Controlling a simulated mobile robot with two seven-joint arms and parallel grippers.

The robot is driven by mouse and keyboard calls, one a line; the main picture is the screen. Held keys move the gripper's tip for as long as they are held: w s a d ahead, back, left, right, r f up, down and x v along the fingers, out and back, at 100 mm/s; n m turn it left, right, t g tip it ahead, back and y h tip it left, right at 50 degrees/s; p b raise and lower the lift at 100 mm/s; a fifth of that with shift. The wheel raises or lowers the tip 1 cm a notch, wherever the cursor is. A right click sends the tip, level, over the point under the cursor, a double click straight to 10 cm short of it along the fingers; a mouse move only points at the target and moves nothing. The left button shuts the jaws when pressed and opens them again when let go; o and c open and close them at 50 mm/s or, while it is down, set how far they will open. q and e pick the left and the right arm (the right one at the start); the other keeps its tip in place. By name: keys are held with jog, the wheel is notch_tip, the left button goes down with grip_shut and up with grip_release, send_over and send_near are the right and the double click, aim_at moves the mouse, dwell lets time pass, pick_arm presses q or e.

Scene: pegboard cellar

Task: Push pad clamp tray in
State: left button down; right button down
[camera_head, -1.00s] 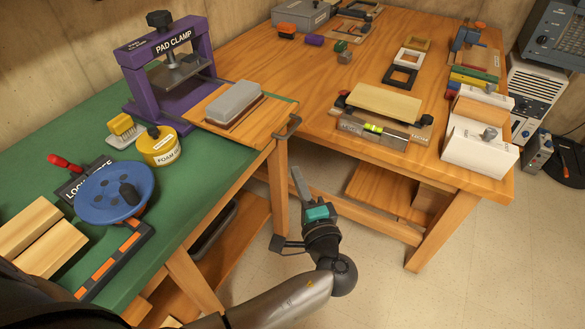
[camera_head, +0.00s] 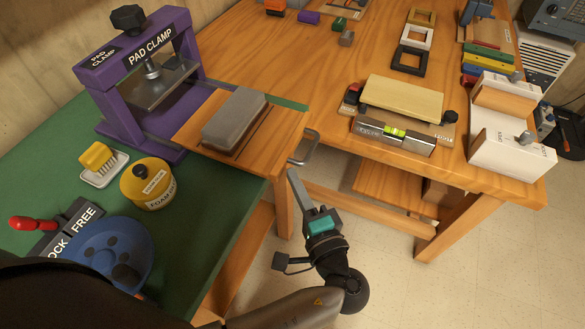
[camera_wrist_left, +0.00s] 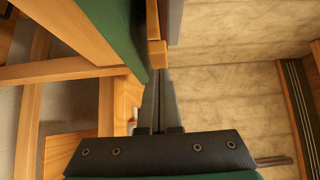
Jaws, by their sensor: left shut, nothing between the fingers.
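The purple pad clamp (camera_head: 184,52) stands at the back of the green table, its press plate raised. Its wooden tray (camera_head: 272,150) sticks out to the right, with a grey pad (camera_head: 234,117) lying on it. A metal handle (camera_head: 305,148) is fixed to the tray's right end. My left gripper (camera_head: 292,174) is shut and empty, pointing up just below and in front of the handle, apart from it as far as I can tell. In the left wrist view the closed fingers (camera_wrist_left: 158,80) point at a nearby wooden edge (camera_wrist_left: 156,52). My right gripper is not in view.
Open floor lies right of my gripper.

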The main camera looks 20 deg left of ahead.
aim_at(256, 172)
pick_arm(q)
jog(key=shift+a, duration=0.2)
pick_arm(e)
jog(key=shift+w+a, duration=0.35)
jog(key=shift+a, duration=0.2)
pick_arm(q)
jog(key=shift+s, duration=0.1)
